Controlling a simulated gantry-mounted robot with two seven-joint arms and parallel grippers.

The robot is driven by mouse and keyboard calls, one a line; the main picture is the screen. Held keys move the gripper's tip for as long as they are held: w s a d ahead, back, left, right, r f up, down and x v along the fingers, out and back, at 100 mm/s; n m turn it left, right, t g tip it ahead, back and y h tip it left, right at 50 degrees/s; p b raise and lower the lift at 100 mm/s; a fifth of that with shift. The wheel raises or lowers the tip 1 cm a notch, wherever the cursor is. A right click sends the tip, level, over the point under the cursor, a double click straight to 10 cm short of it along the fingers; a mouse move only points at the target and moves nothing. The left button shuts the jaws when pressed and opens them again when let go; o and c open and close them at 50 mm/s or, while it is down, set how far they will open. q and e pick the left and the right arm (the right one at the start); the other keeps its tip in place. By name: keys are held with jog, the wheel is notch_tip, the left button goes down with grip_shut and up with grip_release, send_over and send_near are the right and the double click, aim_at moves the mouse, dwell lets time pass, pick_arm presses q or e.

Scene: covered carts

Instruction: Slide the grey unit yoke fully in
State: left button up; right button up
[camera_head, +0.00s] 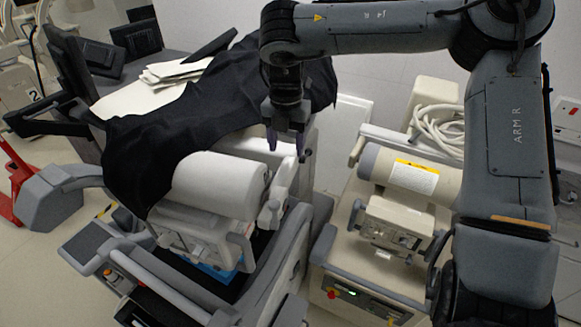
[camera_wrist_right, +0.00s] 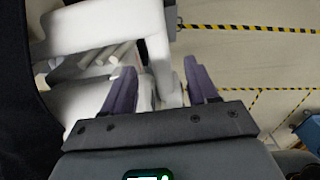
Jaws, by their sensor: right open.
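The grey unit (camera_head: 225,185) is a cart-borne machine with a white cylinder, partly under a black cloth, left of centre in the head view. A light grey upright bracket (camera_head: 271,205), which looks like its yoke, stands at the cylinder's right end. How far in it sits I cannot tell. My right gripper (camera_head: 286,145) points down above and slightly right of that bracket. It is open with nothing held. In the right wrist view its purple fingers (camera_wrist_right: 160,88) are apart, with a pale post of the unit (camera_wrist_right: 158,50) beyond them. My left gripper is not in view.
The black cloth (camera_head: 190,125) drapes over the unit's far side. A beige unit (camera_head: 400,175) with a yellow label and a coiled white hose (camera_head: 438,125) stands to the right. The wrist view shows floor with yellow-black tape (camera_wrist_right: 255,28). A red stand (camera_head: 18,180) is far left.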

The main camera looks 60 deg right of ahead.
aim_at(286, 165)
jog(key=f, duration=0.3)
jog(key=f+p, duration=0.1)
jog(key=f, duration=0.4)
jog(key=shift+a+f, duration=0.25)
jog(key=shift+f, duration=0.05)
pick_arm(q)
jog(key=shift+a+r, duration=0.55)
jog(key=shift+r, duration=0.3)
pick_arm(e)
jog(key=shift+f, duration=0.7)
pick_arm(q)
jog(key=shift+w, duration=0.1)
pick_arm(e)
jog(key=c, duration=0.5)
jog(key=shift+d, duration=0.1)
grip_shut()
